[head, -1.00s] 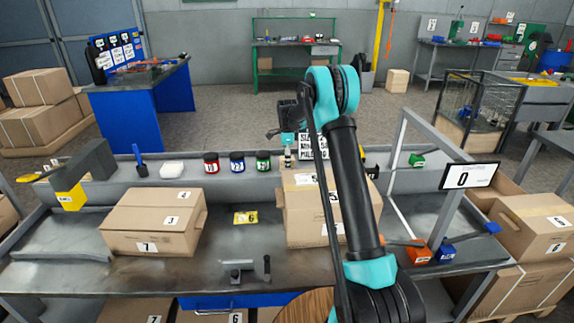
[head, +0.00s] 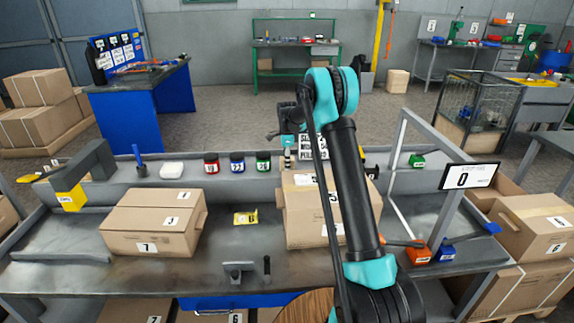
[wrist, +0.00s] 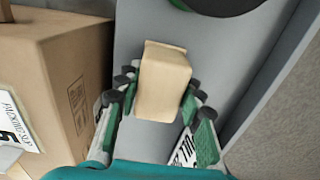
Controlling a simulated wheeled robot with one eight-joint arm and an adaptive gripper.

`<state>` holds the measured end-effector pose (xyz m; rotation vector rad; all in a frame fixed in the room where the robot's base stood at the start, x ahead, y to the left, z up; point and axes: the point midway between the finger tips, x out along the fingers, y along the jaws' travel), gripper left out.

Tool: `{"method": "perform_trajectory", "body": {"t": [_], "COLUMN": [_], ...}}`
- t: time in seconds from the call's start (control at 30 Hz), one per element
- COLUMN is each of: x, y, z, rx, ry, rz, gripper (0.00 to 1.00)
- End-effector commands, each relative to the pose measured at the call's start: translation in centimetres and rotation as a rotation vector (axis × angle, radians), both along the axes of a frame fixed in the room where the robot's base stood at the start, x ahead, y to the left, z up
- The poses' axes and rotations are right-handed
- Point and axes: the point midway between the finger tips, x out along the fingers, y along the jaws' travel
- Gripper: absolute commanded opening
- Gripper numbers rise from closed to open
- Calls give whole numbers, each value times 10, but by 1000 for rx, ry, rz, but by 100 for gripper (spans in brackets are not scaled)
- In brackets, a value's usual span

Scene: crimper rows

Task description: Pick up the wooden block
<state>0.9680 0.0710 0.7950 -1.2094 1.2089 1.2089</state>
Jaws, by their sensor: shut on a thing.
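The wooden block (wrist: 163,82) is a light tan, plain block in the middle of the wrist view. My gripper (wrist: 158,92) is shut on it, with green-padded fingers on its left and right sides. The block is over the grey shelf (wrist: 140,30); I cannot tell whether it touches the shelf. In the head view my gripper (head: 289,148) is small, at the back shelf behind a cardboard box, and the block is hard to make out there.
A cardboard box (wrist: 55,75) stands close on the left in the wrist view; it also shows in the head view (head: 300,222). Jars, including a green one (head: 263,162), stand on the shelf left of my gripper. Another box (head: 153,222) stands on the bench's left.

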Motion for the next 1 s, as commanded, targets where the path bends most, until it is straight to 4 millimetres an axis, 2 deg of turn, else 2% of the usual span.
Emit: {"method": "perform_trajectory", "body": {"t": [0.17, 0.37, 0.47, 0.8, 1.0], "x": [0, 0, 0, 0, 0], "y": [0, 0, 0, 0, 0], "z": [3, 25, 45, 138, 177], "rx": [0, 0, 0, 0, 0], "ry": [0, 0, 0, 0, 0], "rz": [0, 0, 0, 0, 0], "gripper": [5, 5, 5, 5, 5]}}
